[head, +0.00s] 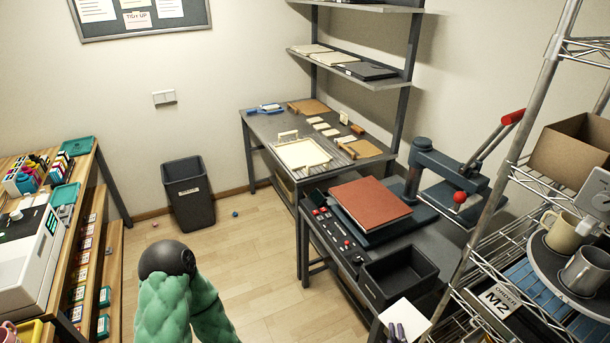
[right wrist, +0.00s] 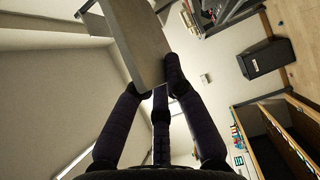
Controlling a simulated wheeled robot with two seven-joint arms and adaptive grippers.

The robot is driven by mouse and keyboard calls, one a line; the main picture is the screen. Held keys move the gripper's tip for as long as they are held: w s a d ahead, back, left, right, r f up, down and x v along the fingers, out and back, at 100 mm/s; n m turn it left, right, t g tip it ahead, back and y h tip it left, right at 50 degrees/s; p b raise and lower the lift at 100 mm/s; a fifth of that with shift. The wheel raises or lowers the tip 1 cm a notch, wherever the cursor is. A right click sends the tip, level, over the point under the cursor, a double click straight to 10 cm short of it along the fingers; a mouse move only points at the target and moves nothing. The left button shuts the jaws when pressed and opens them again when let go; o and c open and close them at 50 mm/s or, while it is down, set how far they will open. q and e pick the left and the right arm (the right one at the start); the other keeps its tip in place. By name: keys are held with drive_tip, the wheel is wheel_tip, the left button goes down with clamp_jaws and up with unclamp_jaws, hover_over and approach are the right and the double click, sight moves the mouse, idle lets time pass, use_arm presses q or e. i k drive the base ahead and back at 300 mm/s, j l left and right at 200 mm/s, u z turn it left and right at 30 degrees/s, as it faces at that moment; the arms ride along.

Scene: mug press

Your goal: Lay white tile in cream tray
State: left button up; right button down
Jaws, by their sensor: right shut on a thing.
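My right gripper (head: 397,332) is at the bottom of the head view, shut on the white tile (head: 404,316). In the right wrist view the dark fingers (right wrist: 165,85) close on the tile's edge, and the tile (right wrist: 136,42) looks like a flat, shaded slab. The cream tray (head: 302,154) has raised handles and lies on the grey back table, well beyond the gripper. The tray looks empty. My left arm, in a green sleeve, shows at the lower left, but its gripper is not seen.
A heat press with a red-brown pad (head: 370,203) and a black open bin (head: 400,277) stand between gripper and tray. A wire rack with mugs (head: 585,270) is close at right. Small cream pieces (head: 325,127) and wooden boards (head: 362,149) lie near the tray.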

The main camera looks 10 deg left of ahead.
sight(295, 155)
drive_tip(key=i+j+u, duration=0.7)
drive_tip(key=i+u, duration=0.2)
drive_tip(key=i+j+u, duration=0.1)
drive_tip(key=i+u, duration=0.3)
drive_tip(key=i, duration=0.2)
drive_tip(key=i+j+z, duration=0.15)
drive_tip(key=i+z, duration=0.35)
drive_tip(key=i+j+z, duration=0.3)
drive_tip(key=i+z, duration=0.15)
drive_tip(key=i+j+z, duration=0.5)
